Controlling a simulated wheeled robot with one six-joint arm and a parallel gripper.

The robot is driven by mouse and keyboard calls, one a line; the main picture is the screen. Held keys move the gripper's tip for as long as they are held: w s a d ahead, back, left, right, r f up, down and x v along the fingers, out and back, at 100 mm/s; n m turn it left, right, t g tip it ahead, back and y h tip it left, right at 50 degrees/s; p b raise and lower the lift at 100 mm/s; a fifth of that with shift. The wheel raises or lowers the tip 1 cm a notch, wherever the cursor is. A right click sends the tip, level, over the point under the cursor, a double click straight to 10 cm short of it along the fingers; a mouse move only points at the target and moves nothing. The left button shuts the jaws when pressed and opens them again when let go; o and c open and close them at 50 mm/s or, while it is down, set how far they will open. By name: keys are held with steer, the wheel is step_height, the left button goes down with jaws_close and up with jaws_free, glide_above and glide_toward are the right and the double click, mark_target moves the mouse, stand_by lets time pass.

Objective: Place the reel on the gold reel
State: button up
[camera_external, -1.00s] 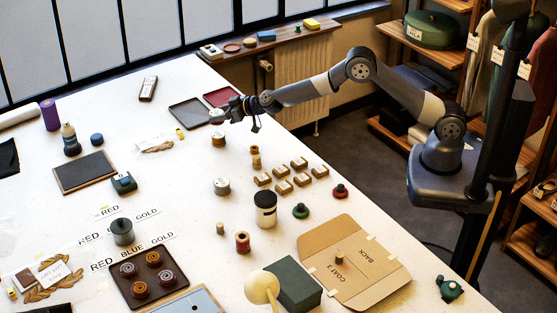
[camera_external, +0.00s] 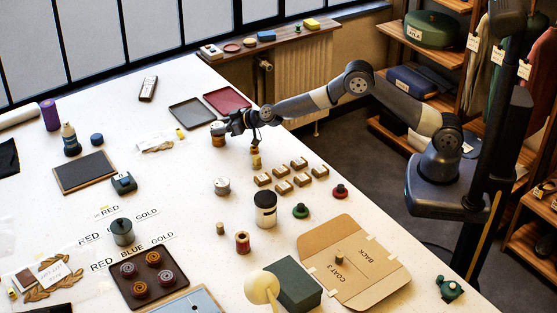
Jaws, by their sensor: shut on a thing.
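The gold reel (camera_external: 218,141) stands upright on the white table, below the end of the arm. My gripper (camera_external: 222,127) is shut on a small grey reel (camera_external: 217,128), directly above the gold reel. The held reel looks level and seems to meet the gold reel's top; at this size I cannot tell whether they touch. My fingers hide part of the held reel's right side.
A small brown-and-gold spool (camera_external: 256,162) stands close under my wrist, its top partly hidden. A silver reel (camera_external: 221,187) stands nearer the camera. A dark tray (camera_external: 191,113) and a red tray (camera_external: 227,101) lie behind. Table left of the gold reel is mostly clear.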

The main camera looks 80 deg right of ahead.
steer(key=o, duration=1)
steer(key=shift+f, duration=0.1)
steer(key=shift+b+v, duration=0.7)
steer(key=shift+v, duration=0.05)
steer(key=b+v, duration=0.3)
steer(key=v, duration=0.7)
steer(key=shift+s+r+b, duration=0.25)
steer(key=shift+b, duration=0.1)
